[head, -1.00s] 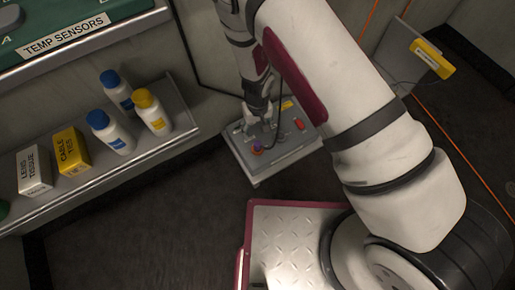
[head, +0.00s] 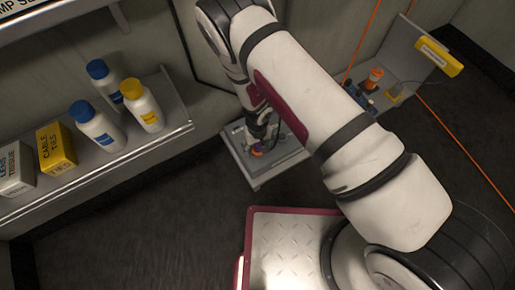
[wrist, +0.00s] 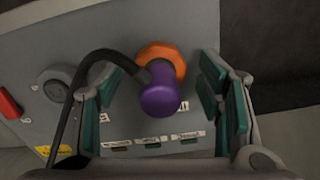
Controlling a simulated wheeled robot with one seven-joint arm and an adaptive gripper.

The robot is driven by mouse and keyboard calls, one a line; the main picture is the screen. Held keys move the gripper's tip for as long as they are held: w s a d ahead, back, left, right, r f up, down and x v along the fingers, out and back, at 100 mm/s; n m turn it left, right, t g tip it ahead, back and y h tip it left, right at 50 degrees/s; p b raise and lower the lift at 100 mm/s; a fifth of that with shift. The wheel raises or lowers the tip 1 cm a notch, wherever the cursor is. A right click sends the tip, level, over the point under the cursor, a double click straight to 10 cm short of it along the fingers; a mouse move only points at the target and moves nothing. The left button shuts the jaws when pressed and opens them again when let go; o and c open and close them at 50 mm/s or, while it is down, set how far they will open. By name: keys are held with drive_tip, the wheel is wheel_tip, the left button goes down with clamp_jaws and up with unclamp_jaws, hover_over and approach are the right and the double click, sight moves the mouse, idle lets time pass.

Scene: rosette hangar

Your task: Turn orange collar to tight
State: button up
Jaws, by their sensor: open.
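The orange collar (wrist: 163,60) sits on a grey panel box (wrist: 120,30), around the base of a purple connector (wrist: 160,97) with a black cable (wrist: 85,70) bending off to the left. My gripper (wrist: 162,82) is open, its green-padded fingers to either side of the purple connector and collar. I see no contact. In the head view the collar (head: 257,154) is a small orange spot under my gripper (head: 262,140), mostly hidden by it. Small labels on the panel are too blurred to read.
A shelf (head: 165,137) with bottles and boxes stands left. At the right, another grey unit (head: 408,85) bears an orange-topped part (head: 376,74) and a yellow label.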

drive_tip(key=shift+f, duration=0.25)
drive_tip(key=c, duration=1.1)
drive_tip(key=shift+c, duration=0.2)
